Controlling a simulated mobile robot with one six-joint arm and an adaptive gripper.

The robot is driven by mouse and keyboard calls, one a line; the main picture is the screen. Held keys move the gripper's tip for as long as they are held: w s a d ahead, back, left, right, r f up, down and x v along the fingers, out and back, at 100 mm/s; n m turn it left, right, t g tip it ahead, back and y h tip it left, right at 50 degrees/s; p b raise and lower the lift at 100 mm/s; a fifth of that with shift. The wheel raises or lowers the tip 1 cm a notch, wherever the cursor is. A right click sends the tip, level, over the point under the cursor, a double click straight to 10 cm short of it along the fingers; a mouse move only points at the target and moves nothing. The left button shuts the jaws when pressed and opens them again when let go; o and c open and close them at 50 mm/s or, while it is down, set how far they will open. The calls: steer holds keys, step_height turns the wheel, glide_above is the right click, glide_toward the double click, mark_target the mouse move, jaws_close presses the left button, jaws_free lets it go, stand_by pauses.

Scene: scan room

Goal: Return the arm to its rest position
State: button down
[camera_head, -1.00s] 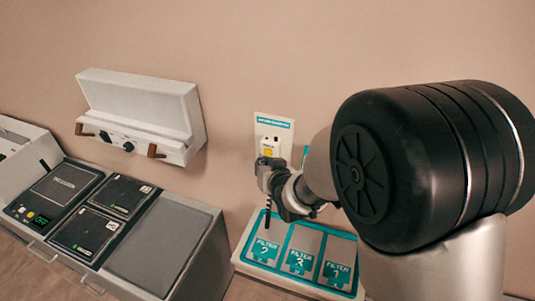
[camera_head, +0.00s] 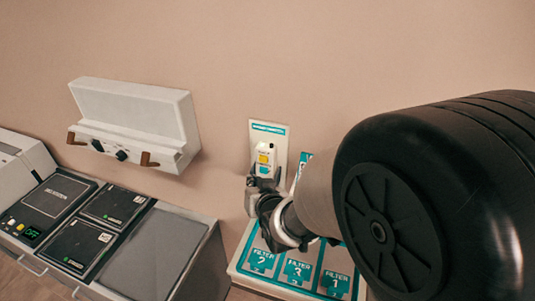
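My arm fills the right side of the head view, with a large black joint close to the camera. My gripper (camera_head: 256,192) is at the arm's far end, in front of the wall plate and above the filter tray. It is small and partly hidden by my own wrist, so I cannot tell whether it is open or shut. A white device with a yellow button (camera_head: 264,158) sits on the wall plate (camera_head: 281,133) just above the gripper. I cannot tell whether the gripper touches it.
A teal and white tray (camera_head: 236,268) with filter slots lies below my gripper. A grey cabinet (camera_head: 178,247) with black panels and a green display stands at left. A white wall box (camera_head: 135,108) with brown handles hangs above it. The upper wall is clear.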

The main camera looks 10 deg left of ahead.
stand_by(0.4)
steer(key=s+d+r+m+g+h+b, duration=0.1)
steer(key=s+d+r+h+b, duration=0.15)
steer(key=d, duration=0.65)
steer(key=s+d+r+m+g+h+b, duration=0.15)
steer(key=s+d, duration=0.25)
steer(key=d, duration=0.6)
steer(key=s+d+g+h+b, duration=0.1)
steer(key=s+d, duration=0.5)
steer(key=s, duration=0.3)
steer(key=s+d+f+m+g+h+b, duration=0.1)
steer(key=s+d+g+b, duration=0.1)
steer(key=s+d, duration=0.4)
steer(key=s, duration=0.3)
steer(key=shift+s+f+h, duration=0.25)
steer(key=shift+s+h, duration=0.1)
steer(key=shift+h, duration=0.05)
